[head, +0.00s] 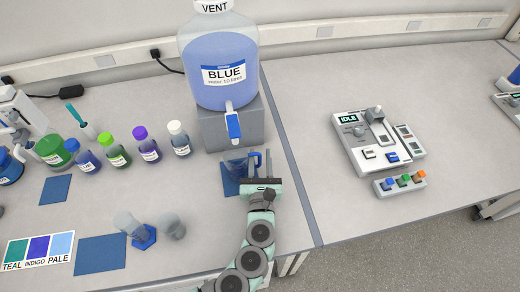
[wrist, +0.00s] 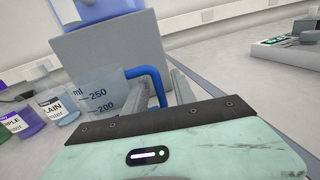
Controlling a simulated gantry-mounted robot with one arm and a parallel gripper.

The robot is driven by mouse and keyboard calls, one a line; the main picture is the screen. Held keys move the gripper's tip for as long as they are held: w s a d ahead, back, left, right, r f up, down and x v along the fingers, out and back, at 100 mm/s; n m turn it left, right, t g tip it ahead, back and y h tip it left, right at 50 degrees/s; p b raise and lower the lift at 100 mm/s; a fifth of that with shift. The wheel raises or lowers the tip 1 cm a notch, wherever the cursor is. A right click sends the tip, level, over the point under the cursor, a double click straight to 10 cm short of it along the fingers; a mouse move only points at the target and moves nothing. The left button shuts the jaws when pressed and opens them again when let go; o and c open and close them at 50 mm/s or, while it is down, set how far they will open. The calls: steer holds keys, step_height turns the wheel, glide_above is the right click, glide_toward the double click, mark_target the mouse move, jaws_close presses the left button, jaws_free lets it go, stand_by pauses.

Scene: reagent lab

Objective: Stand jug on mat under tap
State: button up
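The clear jug (wrist: 98,88) has a blue handle (wrist: 149,73) and markings for 200 and 250 ml. In the head view the jug (head: 238,163) is at the foot of the dispenser, below the blue tap (head: 233,126). The blue mat (head: 229,183) lies under it, partly hidden by the jug and my gripper. I cannot tell whether the jug's base touches the mat. My gripper (head: 260,182) is at the jug's handle side. In the wrist view its fingers (wrist: 168,92) lie on either side of the handle; whether they press on it is unclear.
The large BLUE water bottle (head: 222,72) stands on a grey block (head: 218,132) behind the jug. Several capped bottles (head: 148,150) stand to the left. A control panel (head: 378,142) is on the right bench.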

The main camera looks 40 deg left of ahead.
steer(key=v, duration=0.9)
